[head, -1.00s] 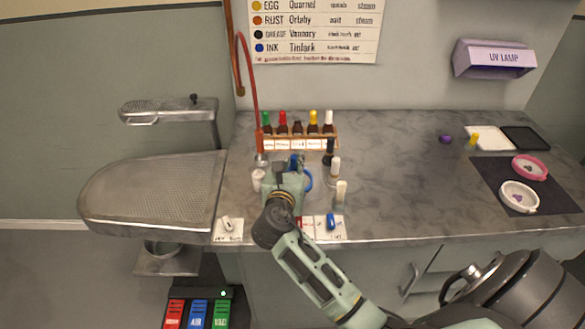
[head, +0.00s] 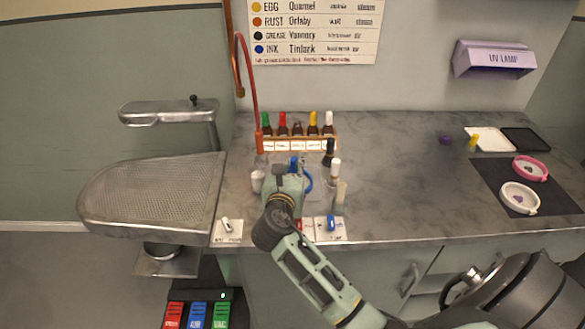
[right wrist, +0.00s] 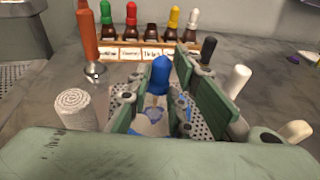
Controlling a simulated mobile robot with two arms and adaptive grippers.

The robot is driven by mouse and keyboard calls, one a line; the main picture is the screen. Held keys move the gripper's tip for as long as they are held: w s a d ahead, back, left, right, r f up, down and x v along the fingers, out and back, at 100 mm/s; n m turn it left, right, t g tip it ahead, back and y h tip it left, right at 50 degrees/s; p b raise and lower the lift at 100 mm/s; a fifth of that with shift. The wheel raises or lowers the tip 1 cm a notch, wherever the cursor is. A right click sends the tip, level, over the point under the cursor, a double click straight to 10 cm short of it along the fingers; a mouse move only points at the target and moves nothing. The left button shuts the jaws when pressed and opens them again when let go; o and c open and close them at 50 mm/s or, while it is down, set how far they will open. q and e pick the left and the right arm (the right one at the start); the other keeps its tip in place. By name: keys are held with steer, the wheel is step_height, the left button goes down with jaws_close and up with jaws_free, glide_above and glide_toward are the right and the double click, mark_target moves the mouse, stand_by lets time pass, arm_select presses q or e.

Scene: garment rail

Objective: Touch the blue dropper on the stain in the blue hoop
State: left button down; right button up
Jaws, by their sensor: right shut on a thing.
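My right gripper (head: 291,175) is over the counter behind the front edge. It is shut on the blue dropper (right wrist: 160,76), which stands upright between the fingers; its blue top (head: 294,162) also shows in the head view. The blue hoop (head: 308,182) lies on the counter under the gripper, mostly hidden by it. In the right wrist view a bluish patch (right wrist: 150,114) shows just below the dropper, partly covered by the fingers. I cannot tell whether the dropper's tip touches it. My left gripper is not in view.
A rack (head: 298,144) of several coloured-cap bottles stands behind. Pink (head: 530,168) and white (head: 520,198) hoops lie far right.

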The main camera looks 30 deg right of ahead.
steer(key=shift+f, duration=0.4)
steer(key=shift+f+p, duration=0.15)
steer(key=shift+p, duration=0.2)
stand_by(2.2)
step_height(320, 180, up, 7)
steer(key=p, duration=0.8)
steer(key=shift+p, duration=0.4)
